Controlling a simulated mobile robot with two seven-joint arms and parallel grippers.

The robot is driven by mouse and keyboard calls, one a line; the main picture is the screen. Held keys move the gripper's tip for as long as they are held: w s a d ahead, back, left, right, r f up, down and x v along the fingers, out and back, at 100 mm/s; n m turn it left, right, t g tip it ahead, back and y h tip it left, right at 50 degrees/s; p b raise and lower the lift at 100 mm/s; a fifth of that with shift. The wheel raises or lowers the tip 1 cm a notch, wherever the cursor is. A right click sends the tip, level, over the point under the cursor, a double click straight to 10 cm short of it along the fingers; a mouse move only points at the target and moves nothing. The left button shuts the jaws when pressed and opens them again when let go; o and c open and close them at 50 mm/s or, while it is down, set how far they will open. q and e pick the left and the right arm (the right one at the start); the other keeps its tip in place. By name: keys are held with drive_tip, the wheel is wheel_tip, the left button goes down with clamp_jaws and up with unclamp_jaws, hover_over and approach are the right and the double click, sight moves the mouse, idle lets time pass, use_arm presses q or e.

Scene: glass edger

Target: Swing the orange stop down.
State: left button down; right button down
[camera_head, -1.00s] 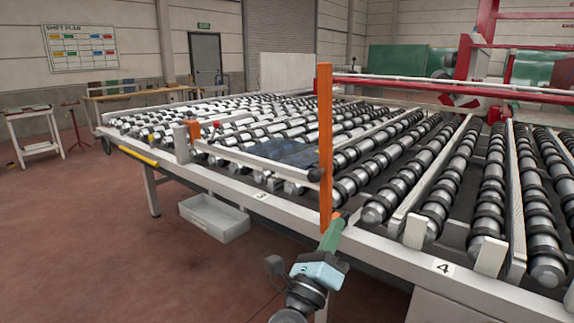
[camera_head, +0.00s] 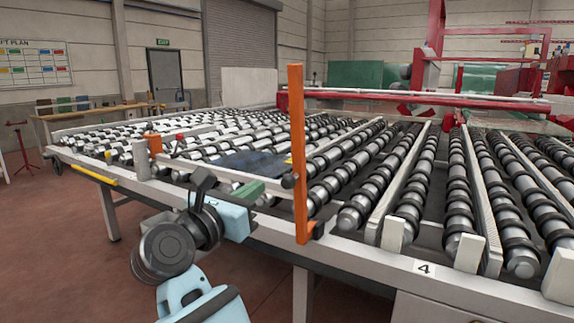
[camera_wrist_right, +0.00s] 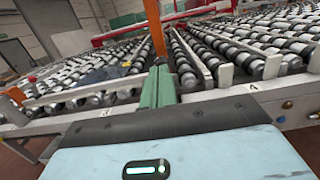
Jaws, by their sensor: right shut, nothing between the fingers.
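The orange stop (camera_head: 298,150) is a long bar standing upright at the front edge of the roller table, with a dark knob on its lower part. In the right wrist view its orange bar (camera_wrist_right: 155,28) rises beyond the fingertips. My right gripper (camera_head: 262,187) has a light blue body and green fingers, which are shut and empty. In the head view the fingers are left of the stop's lower part, with a visible gap between them. The wrist view shows the green fingers (camera_wrist_right: 158,86) together, pointing toward the table edge. My left gripper is not in view.
The roller table (camera_head: 350,257) fills the middle and right, its pale front rail running below the stop. A dark blue sheet (camera_head: 250,162) lies on the rollers behind the gripper. An orange block (camera_head: 153,144) stands on the rail to the left.

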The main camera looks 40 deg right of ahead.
sight(297, 158)
drive_tip(key=p+x, duration=0.2)
drive_tip(key=x, duration=1.2)
drive_tip(key=shift+r, duration=0.1)
